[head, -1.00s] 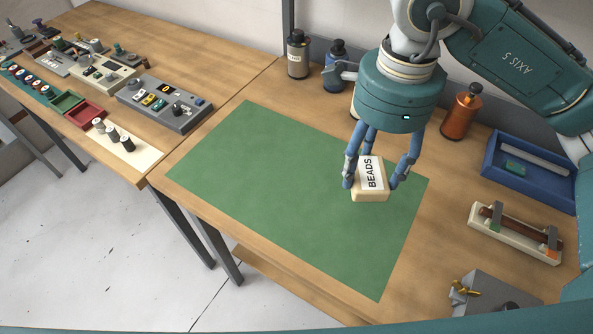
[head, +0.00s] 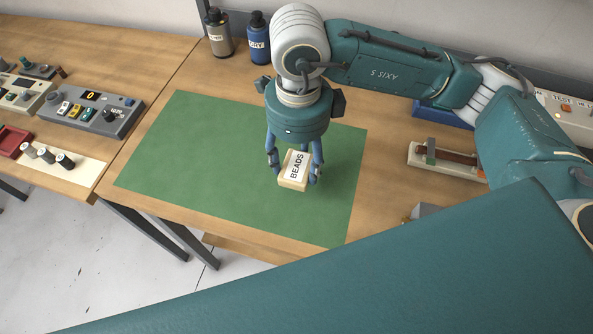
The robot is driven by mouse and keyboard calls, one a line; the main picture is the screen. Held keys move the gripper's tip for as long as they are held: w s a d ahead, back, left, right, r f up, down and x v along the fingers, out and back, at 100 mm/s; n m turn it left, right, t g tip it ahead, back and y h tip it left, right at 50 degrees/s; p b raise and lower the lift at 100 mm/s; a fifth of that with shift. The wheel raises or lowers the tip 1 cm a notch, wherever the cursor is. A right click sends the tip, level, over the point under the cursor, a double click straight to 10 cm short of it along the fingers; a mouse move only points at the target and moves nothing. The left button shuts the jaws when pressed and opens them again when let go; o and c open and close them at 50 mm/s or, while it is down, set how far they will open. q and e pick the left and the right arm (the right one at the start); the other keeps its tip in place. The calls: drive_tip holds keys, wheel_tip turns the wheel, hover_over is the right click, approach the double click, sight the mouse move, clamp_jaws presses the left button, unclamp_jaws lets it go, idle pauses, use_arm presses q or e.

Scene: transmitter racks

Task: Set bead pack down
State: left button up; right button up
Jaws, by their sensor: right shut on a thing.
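The bead pack (head: 294,171) is a small cream block with a white label reading BEADS. My right gripper (head: 294,175) is shut on it, with blue fingers on both sides. The pack is over the right part of the green mat (head: 200,150); I cannot tell whether it touches the mat. The mat lies flat on the wooden bench. My left gripper is not in view.
Two bottles, a grey one (head: 219,34) and a blue one (head: 258,40), stand at the back. A cream fixture (head: 447,163) sits right of the mat. A grey control box (head: 92,113) is on the left table. The mat's left half is clear.

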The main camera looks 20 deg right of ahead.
sight(298, 178)
wheel_tip(298, 178, down, 6)
drive_tip(key=shift+f+p, duration=0.15)
drive_tip(key=shift+p, duration=0.45)
drive_tip(key=shift+f, duration=0.25)
drive_tip(key=shift+f, duration=0.1)
drive_tip(key=shift+f, duration=0.1)
drive_tip(key=o, duration=1.2)
